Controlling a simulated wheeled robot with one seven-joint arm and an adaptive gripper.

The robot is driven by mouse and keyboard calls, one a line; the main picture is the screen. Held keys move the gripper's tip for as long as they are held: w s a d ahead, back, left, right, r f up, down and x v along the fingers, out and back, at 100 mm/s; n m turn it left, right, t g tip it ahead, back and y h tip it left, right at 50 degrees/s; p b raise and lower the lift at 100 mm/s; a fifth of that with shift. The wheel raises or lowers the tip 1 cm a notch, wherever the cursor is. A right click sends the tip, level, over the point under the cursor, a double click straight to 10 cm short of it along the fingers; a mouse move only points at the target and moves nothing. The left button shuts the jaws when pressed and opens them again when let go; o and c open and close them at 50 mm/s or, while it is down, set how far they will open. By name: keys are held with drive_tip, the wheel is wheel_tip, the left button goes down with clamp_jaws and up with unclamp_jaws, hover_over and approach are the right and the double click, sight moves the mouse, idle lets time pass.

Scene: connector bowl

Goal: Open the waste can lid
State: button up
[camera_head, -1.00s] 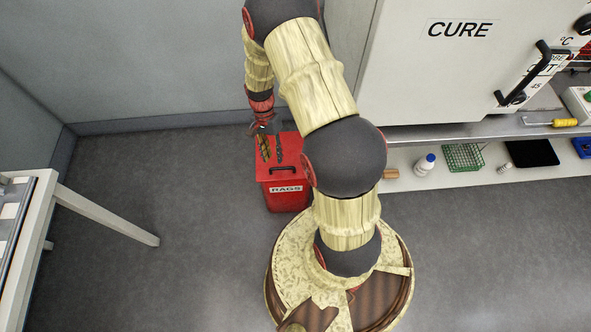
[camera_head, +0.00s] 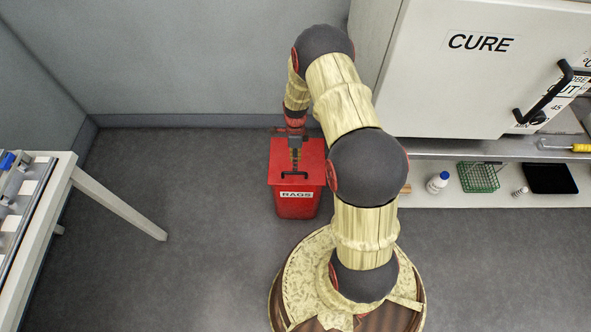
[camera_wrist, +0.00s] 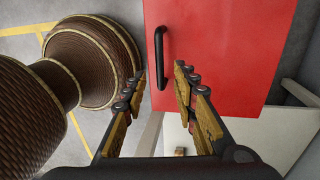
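The waste can (camera_head: 297,207) is red, labelled RAGS, and stands on the floor with its flat red lid (camera_head: 312,155) shut. A black bar handle (camera_head: 296,175) is on the lid near its front edge. My gripper (camera_head: 295,168) is above the lid at the handle. In the wrist view my gripper (camera_wrist: 160,76) is open, with the handle (camera_wrist: 158,57) appearing between its two fingertips. The fingers do not look closed on the handle, and the exact height gap cannot be told. The lid (camera_wrist: 215,45) fills the upper middle there.
A white table (camera_head: 115,203) stands at the left. At the right are the CURE cabinet (camera_head: 465,90) and a low shelf (camera_head: 440,202) with a bottle (camera_head: 438,182) and a green basket (camera_head: 478,177). A wall (camera_head: 200,60) is behind the can. Floor left of the can is clear.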

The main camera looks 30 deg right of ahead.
drive_tip(key=f, duration=0.1)
drive_tip(key=f+b, duration=0.1)
drive_tip(key=f, duration=0.3)
drive_tip(key=shift+s+a+b, duration=0.3)
drive_tip(key=shift+s, duration=0.05)
drive_tip(key=shift+r, duration=0.1)
drive_tip(key=shift+c, duration=0.5)
clamp_jaws()
